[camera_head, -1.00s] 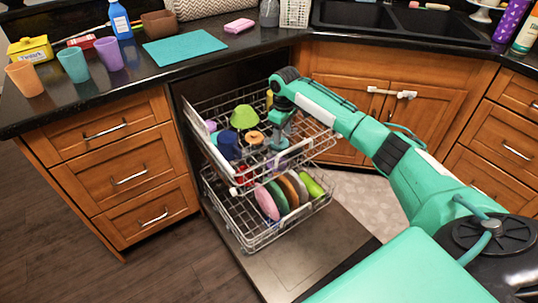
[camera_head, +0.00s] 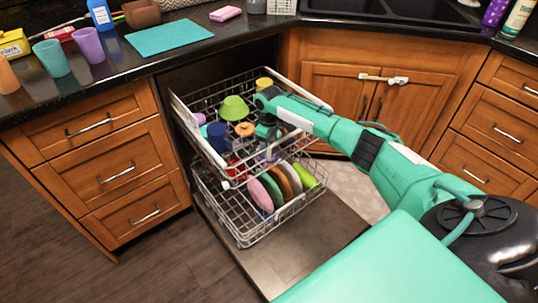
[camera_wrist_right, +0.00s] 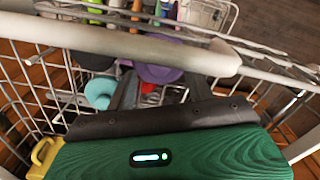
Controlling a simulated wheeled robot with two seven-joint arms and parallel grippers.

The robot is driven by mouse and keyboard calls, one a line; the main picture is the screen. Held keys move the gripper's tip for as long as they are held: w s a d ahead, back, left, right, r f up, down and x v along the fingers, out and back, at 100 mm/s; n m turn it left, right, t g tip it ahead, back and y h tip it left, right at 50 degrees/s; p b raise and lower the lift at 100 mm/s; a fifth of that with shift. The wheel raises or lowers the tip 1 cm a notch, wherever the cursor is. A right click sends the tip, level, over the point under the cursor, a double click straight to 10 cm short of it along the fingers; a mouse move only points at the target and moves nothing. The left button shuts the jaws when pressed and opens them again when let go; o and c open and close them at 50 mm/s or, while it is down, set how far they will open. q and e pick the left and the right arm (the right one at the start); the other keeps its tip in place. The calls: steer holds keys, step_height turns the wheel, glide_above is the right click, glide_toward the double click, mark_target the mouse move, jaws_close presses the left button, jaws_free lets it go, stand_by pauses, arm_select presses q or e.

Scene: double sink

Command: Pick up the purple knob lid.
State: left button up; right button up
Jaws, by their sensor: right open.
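A purple round thing (camera_wrist_right: 158,73), which looks like the purple knob lid, shows between the fingers in the right wrist view. A white rack rail crosses in front of it, so its knob cannot be made out. A small purple patch (camera_head: 272,156) shows just below my right gripper in the head view, mostly hidden. My right gripper (camera_head: 268,138) points down into the upper dishwasher rack (camera_head: 183,113). In the wrist view its two fingers (camera_wrist_right: 160,92) are apart with nothing clearly held. My left gripper is not in view.
A green bowl (camera_head: 234,108), a blue cup (camera_head: 218,137) and an orange-brown item (camera_head: 244,129) crowd the upper rack around the gripper. The lower rack (camera_head: 240,236) holds several plates. The rack's wire walls stand close to the gripper. The dishwasher door (camera_head: 300,262) lies open.

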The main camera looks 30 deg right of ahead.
steer(key=shift+f, duration=0.95)
steer(key=shift+c, duration=0.2)
steer(key=c, duration=1)
